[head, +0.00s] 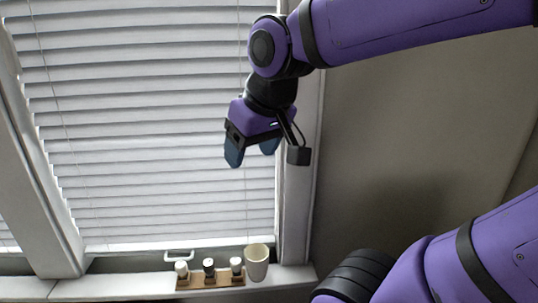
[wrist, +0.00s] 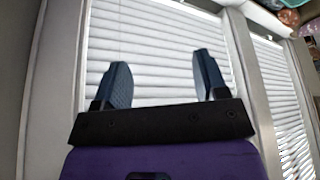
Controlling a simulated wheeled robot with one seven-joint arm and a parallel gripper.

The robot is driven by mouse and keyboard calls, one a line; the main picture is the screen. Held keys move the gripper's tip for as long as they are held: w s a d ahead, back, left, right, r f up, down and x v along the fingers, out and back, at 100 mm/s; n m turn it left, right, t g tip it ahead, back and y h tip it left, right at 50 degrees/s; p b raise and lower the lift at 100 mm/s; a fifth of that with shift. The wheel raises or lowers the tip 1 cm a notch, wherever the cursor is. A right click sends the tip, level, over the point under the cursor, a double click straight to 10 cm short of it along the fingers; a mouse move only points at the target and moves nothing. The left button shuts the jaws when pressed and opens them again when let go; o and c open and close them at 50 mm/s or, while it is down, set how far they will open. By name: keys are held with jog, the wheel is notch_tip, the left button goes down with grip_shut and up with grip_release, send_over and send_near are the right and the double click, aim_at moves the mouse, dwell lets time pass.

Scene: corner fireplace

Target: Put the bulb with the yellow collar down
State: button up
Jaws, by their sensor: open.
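My gripper (head: 252,154) hangs in front of the window blinds in the head view, well above the sill, fingers pointing down. It is open, and nothing shows between its two blue fingers in the wrist view (wrist: 163,76). Three small bulb-like pieces stand in a row in a wooden holder (head: 211,286) on the sill: a left white-topped one (head: 181,267), a middle one with a dark part (head: 208,264) and a right white-topped one (head: 236,262). They are too small to tell which has a yellow collar. No bulb shows in the wrist view.
A cream cup (head: 257,265) stands just right of the holder. A white handle-like piece (head: 179,256) shows behind the holder's left end. The white sill (head: 115,286) is bare to the left. Window frame and blinds (head: 150,130) rise behind.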

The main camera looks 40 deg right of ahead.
jog(key=s, duration=0.4)
jog(key=shift+d, duration=0.1)
dwell(1.2)
